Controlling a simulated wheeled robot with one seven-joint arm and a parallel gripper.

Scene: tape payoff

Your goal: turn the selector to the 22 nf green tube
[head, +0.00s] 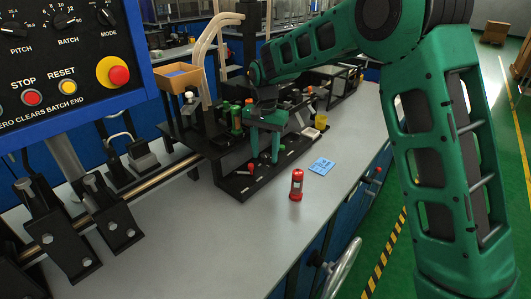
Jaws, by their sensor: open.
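My gripper (265,155) points down over a black stand (240,184) on the grey bench. Its two green fingers are spread apart, and I cannot tell what, if anything, lies between them. A green tube-like part (236,120) stands upright just left of the gripper, on the black fixture. No 22 nF label is readable on it. I cannot make out a selector for the tubes; the gripper hides part of the fixture. A red tube with a pale label (297,185) stands upright on the bench, apart from the gripper, to its right.
A blue card (321,166) lies behind the red tube. An orange-brown bin (182,77) stands on the fixture's left. A control panel (70,62) with PITCH, BATCH and MODE knobs fills the upper left. The bench front (225,245) is clear. A handwheel (343,266) juts out below right.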

